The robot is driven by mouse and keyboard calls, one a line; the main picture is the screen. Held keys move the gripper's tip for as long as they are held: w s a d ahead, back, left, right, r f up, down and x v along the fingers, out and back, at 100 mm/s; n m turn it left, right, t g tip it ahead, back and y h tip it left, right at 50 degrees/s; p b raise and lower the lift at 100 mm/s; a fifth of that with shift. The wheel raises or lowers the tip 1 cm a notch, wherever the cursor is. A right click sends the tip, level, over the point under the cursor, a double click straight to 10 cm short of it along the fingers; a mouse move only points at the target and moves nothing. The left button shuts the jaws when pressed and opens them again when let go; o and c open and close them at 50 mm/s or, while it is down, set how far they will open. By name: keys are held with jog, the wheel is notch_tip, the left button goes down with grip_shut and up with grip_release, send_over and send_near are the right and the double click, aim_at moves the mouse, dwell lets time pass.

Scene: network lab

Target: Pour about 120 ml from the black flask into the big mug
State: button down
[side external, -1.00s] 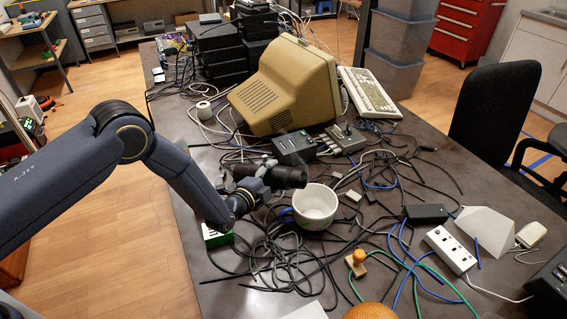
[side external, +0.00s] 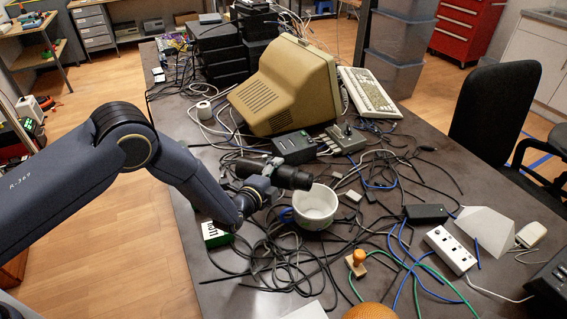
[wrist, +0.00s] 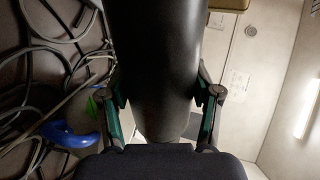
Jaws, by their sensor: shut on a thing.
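The black flask (side external: 292,178) is in my gripper (side external: 264,183), tilted close to level with its mouth end pointing right. Its mouth end is above the left part of the big mug's rim. The big mug (side external: 318,208) is white inside with a blue handle and stands upright among cables. In the wrist view the flask (wrist: 155,60) fills the middle between the two fingers of my gripper (wrist: 163,105), which is shut on it. The blue handle (wrist: 70,134) shows at the lower left there. I cannot see any liquid stream or the level in the mug.
Loose cables (side external: 290,260) cover the table around the mug. A black box (side external: 293,148) and a grey switch box (side external: 345,138) stand behind it, with a beige monitor (side external: 285,85) further back. A wooden stamp (side external: 356,262) and a white power strip (side external: 450,249) lie to the right.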

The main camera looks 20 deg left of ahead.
jog(key=shift+r, duration=0.1)
jog(key=shift+a, duration=0.2)
dwell(0.5)
jog(key=shift+m, duration=0.5)
dwell(1.1)
jog(key=shift+w+a+n, duration=0.1)
jog(key=shift+a+n, duration=0.1)
jog(key=shift+n, duration=0.1)
jog(key=shift+a+f+n, duration=0.4)
jog(key=shift+a+n, duration=0.1)
jog(key=shift+n, duration=0.2)
jog(key=shift+a+f+n+h, duration=0.15)
jog(key=shift+f+n+h, duration=0.2)
jog(key=shift+h, duration=0.15)
jog(key=shift+n, duration=0.25)
dwell(0.7)
